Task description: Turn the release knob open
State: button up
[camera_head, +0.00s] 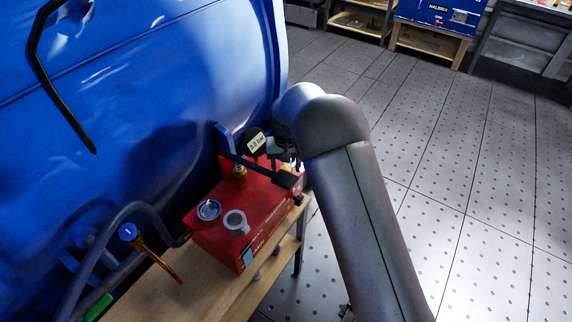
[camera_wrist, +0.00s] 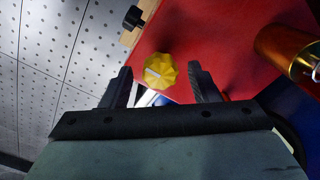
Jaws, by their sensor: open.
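The release knob (camera_wrist: 159,71) is a yellow, ribbed knob with a pale mark on its face, on the red pump unit (camera_wrist: 215,35). In the wrist view it lies between the two dark fingertips of my gripper (camera_wrist: 160,80), with a gap on each side. The fingers are open and hold nothing; I cannot tell how far they are above the knob. In the head view the red unit (camera_head: 225,225) stands on a wooden bench, my gripper is over its far right end, and my arm and a black bar hide most of the knob there.
A brass cylinder (camera_wrist: 285,48) stands on the unit right of the knob. A gauge (camera_head: 208,210), a clear cup (camera_head: 236,221) and a black lever are also on the unit. A large blue tank (camera_head: 150,110) stands close on the left. Open floor (camera_head: 470,180) lies to the right.

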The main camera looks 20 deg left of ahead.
jog(key=c, duration=1)
jog(key=shift+o, duration=0.2)
